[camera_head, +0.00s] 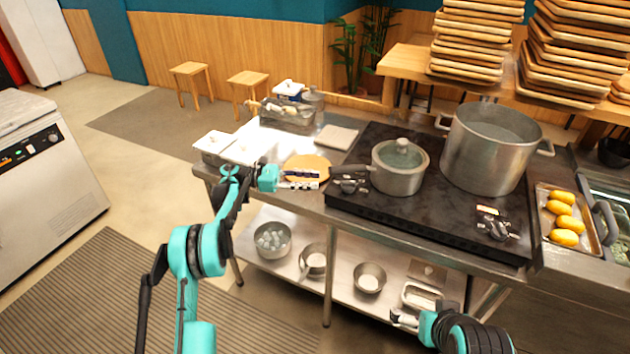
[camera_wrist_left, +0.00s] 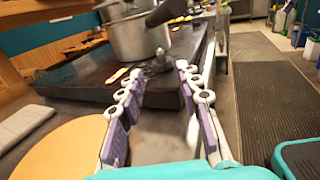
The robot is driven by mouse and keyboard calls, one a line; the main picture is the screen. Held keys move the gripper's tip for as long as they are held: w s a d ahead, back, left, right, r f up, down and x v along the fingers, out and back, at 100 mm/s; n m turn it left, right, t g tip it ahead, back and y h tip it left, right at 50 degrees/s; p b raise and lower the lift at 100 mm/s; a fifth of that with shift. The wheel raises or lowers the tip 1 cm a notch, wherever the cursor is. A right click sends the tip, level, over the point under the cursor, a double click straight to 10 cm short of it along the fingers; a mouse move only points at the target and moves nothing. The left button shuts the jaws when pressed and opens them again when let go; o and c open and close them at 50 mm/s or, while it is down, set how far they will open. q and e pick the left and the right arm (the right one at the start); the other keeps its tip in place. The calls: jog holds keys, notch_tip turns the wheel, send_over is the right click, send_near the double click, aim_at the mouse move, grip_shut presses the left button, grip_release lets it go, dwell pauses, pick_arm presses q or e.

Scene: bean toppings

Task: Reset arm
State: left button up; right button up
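My left gripper (camera_head: 316,180) is over the near edge of the steel counter, beside the round wooden board (camera_head: 308,164). In the left wrist view its two fingers (camera_wrist_left: 158,80) stand apart with nothing between them. The lidded pot (camera_head: 400,168) sits on the black stove top ahead of the fingers, and it also shows in the left wrist view (camera_wrist_left: 138,40). My right gripper (camera_head: 405,318) is low at the bottom right of the head view, in front of the lower shelf. It is too small there to tell its state.
A large pot (camera_head: 487,150) stands on the black stove (camera_head: 440,205). White containers (camera_head: 238,146) are at the counter's left end. A tray of yellow fruit (camera_head: 541,221) is at the right. Several metal bowls (camera_head: 369,279) are on the lower shelf. Floor to the left is open.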

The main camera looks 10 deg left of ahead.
pick_arm(q)
jog(key=w+r+n+t+y, duration=0.1)
jog(key=w+r+n+t, duration=0.2)
jog(key=r+n+t, duration=0.65)
jog(key=w+r+n+t, duration=0.2)
jog(key=r+n+t, duration=0.2)
jog(key=r, duration=1)
jog(key=s+a+r+n+t+y, duration=0.35)
jog(key=n+y, duration=0.35)
jog(key=n, duration=0.3)
jog(key=s+a+r+n+t+y, duration=0.25)
jog(key=a+r+n+y, duration=0.3)
jog(key=n, duration=0.35)
jog(key=s+a+f+n+g+y, duration=0.3)
jog(key=s+f+n+g+y, duration=0.35)
jog(key=s+f+n, duration=0.75)
jog(key=s+d+f+n+g+h, duration=0.1)
jog(key=s+d+f+n+g, duration=0.2)
jog(key=s+f, duration=0.6)
jog(key=s+d+f+n+g+h, duration=0.1)
jog(key=s+d+f+n+g, duration=0.2)
jog(key=s+f, duration=0.6)
jog(key=s+g, duration=0.1)
jog(key=s, duration=0.5)
jog(key=shift+s+f+n, duration=0.15)
jog(key=shift+f+n, duration=0.2)
jog(key=shift+f, duration=0.05)
